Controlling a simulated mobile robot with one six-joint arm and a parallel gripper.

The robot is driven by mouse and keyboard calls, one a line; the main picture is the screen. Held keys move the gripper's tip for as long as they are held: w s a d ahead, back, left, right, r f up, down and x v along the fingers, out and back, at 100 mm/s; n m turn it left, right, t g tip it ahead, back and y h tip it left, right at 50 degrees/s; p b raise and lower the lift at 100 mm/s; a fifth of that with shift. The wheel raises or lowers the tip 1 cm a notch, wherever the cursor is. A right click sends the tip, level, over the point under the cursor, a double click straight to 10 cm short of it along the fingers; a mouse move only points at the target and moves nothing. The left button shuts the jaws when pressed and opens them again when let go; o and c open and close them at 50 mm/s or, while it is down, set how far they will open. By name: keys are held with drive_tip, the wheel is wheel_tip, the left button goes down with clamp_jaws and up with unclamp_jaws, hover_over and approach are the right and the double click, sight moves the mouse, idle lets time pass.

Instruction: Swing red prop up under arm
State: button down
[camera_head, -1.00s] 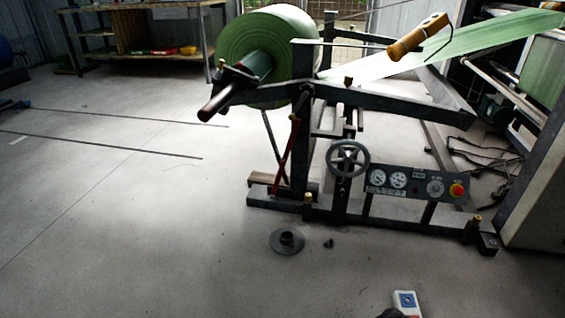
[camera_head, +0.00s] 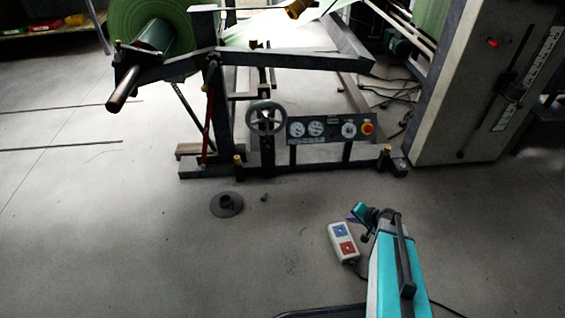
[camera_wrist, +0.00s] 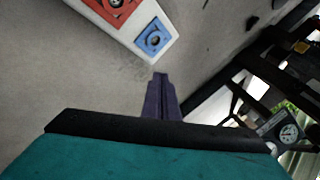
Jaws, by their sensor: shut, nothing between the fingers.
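The red prop (camera_head: 209,125) is a thin red bar, standing nearly upright against the left post of the dark unwind frame. Its lower end is near the wooden block at the frame's foot; I cannot tell if its top touches anything. The dark arm (camera_head: 300,60) runs across above it from the roll shaft (camera_head: 124,88) to the right. My gripper (camera_head: 353,216) is low in front of the frame, well right of the prop and apart from it. Its purple fingers (camera_wrist: 160,96) are shut and empty in the wrist view. The prop cannot be made out there.
A control box (camera_head: 343,243) with blue and red buttons lies beside my gripper. A handwheel (camera_head: 266,118) and gauge panel (camera_head: 328,129) sit on the frame. A round dark base (camera_head: 227,204) stands on the floor before it. A tall grey cabinet (camera_head: 465,85) is at right. Floor at left is mostly clear.

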drive_tip(key=w+d+r+m+t+h, duration=0.1)
drive_tip(key=w+d+r+h, duration=0.15)
drive_tip(key=d, duration=0.45)
drive_tip(key=w+d+r+t+h+p, duration=0.1)
drive_tip(key=w+d+r+h, duration=0.2)
drive_tip(key=d, duration=0.4)
drive_tip(key=w+d+r+m+t+h, duration=0.1)
drive_tip(key=d+r+h, duration=0.25)
drive_tip(key=d, duration=0.35)
drive_tip(key=s+d+r+h, duration=0.4)
drive_tip(key=d+r+h, duration=0.4)
drive_tip(key=d+r, duration=0.3)
drive_tip(key=shift+s+r+m+h, duration=0.3)
drive_tip(key=shift+r+m, duration=0.05)
drive_tip(key=shift+m, duration=0.05)
drive_tip(key=shift+d, duration=0.1)
